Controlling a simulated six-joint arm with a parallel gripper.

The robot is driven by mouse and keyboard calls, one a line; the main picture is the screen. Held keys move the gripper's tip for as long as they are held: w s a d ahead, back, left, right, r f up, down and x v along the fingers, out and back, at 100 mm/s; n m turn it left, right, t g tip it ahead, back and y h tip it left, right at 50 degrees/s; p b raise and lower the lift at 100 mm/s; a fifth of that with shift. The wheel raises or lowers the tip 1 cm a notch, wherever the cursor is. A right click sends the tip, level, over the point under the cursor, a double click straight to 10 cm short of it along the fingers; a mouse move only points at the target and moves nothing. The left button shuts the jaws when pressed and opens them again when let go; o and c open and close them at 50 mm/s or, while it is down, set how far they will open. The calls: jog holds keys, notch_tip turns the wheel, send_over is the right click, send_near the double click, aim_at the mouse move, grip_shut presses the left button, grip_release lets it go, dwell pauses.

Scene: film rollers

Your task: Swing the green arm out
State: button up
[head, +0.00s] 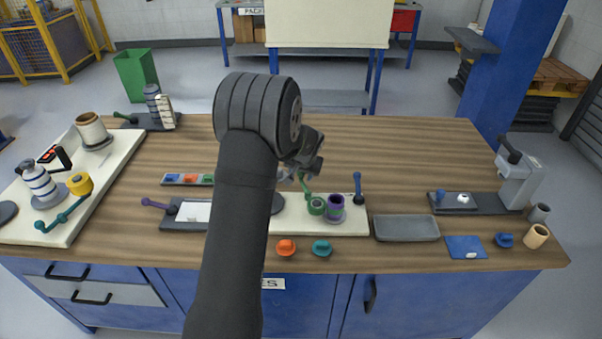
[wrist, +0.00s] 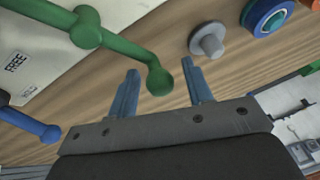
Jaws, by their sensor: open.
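A green arm (head: 306,186) stands by a green round part on the white centre plate (head: 290,222), partly hidden behind my wrist. In the wrist view the green arm (wrist: 125,48) bends across the picture and ends in a round knob. My gripper (wrist: 160,68) is open, with one blue-grey finger on each side of that knob. The knob appears between the fingers, with a gap to each; I cannot tell its depth. In the head view my gripper (head: 307,172) is above the centre plate, its fingers mostly hidden.
A blue upright lever (head: 357,186) and a purple roller (head: 336,206) stand right of the green arm. The wrist view shows a plate marked FREE and a grey knob (wrist: 207,42). A grey tray (head: 406,228) lies to the right. The table behind the tray is clear.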

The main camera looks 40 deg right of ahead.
grip_shut()
jog(key=shift+s+d+m, duration=0.1)
jog(key=shift+m, duration=0.2)
jog(key=shift+s+d+m+g+h, duration=0.35)
jog(key=shift+d+m, duration=0.15)
jog(key=shift+m, duration=0.5)
jog(key=shift+s+d+m+g+h, duration=0.3)
jog(key=shift+d+m, duration=0.2)
jog(key=shift+m, duration=0.5)
jog(key=shift+s+d+m+g+h, duration=0.15)
jog(key=shift+s+d+m+g, duration=0.2)
jog(key=shift+m, duration=0.35)
jog(key=shift+s+d+m+g+h, duration=0.1)
jog(key=shift+s+m+g+h, duration=0.1)
jog(key=shift+s+m, duration=0.4)
jog(key=shift+s+d+m+g+h, duration=0.1)
jog(key=shift+s+d+m+g, duration=0.2)
jog(key=shift+m, duration=0.5)
jog(key=shift+s, duration=0.1)
grip_release()
